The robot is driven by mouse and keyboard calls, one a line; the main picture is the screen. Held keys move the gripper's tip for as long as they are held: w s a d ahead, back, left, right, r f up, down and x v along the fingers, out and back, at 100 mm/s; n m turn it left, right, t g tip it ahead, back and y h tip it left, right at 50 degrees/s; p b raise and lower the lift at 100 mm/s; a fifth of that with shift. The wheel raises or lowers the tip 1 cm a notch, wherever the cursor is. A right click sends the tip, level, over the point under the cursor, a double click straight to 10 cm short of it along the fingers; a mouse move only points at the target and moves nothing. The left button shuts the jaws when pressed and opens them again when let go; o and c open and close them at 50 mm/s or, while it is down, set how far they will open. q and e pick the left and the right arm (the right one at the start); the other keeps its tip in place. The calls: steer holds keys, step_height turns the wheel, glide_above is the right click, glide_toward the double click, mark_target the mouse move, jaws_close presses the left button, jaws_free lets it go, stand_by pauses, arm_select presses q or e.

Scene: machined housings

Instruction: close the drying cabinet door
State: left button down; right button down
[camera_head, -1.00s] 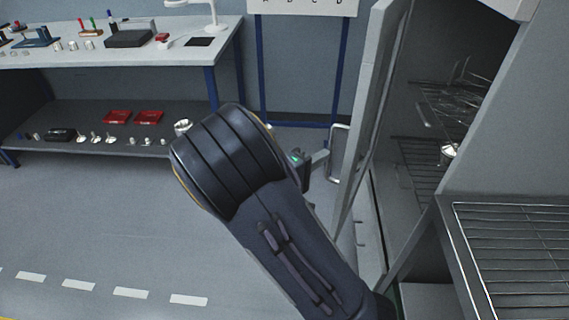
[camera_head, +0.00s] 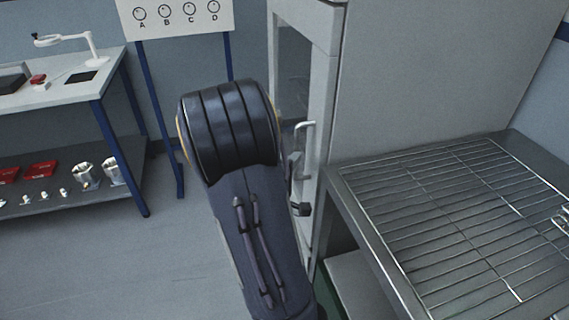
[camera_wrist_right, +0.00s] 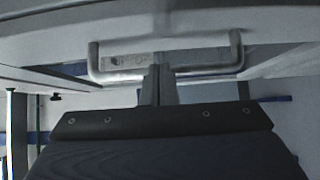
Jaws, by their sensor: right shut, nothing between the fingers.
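The drying cabinet door (camera_head: 330,90) is a pale frame with a dark window, seen at a steep angle in the head view. It stands at or almost at the cabinet front; I cannot tell whether a small gap remains. Its silver handle (camera_head: 306,140) also spans the right wrist view (camera_wrist_right: 205,72). My right gripper (camera_head: 295,160) is shut and empty at the handle, partly hidden by my own arm. In the right wrist view its joined fingers (camera_wrist_right: 158,70) overlap the handle bar; contact is unclear. My left gripper is not in view.
The grey cabinet body (camera_head: 430,80) stands right of the door. A wire-rack table (camera_head: 345,190) stands in front of it at the right. A workbench (camera_head: 100,85) with shelved parts and a panel (camera_head: 178,30) marked A to D are at the left. Floor is clear at lower left.

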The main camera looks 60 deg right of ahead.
steer(key=shift+s+d+r+g, duration=0.2)
steer(key=shift+s+d+g, duration=0.05)
steer(key=shift+s+g, duration=0.3)
steer(key=a, duration=0.8)
steer(key=shift+w+a+f+t+p, duration=0.15)
steer(key=shift+w+f+t+p, duration=0.05)
steer(key=shift+w+t+p, duration=0.2)
steer(key=shift+s, duration=0.1)
steer(key=s+a+f+m+g+y+p, duration=0.5)
steer(key=s+a+y, duration=0.3)
steer(key=a+y, duration=0.4)
steer(key=w+a+r+n+t+y+p, duration=0.3)
steer(key=w+a+r+t+y+p, duration=0.2)
steer(key=a+r, duration=0.9)
steer(key=w+a+t+y, duration=0.1)
steer(key=w+t+y, duration=0.1)
steer(key=t+y, duration=0.2)
steer(key=shift+w+a+r+t+y, duration=0.2)
steer(key=shift+a+r+t+y, duration=0.15)
steer(key=shift+t, duration=0.4)
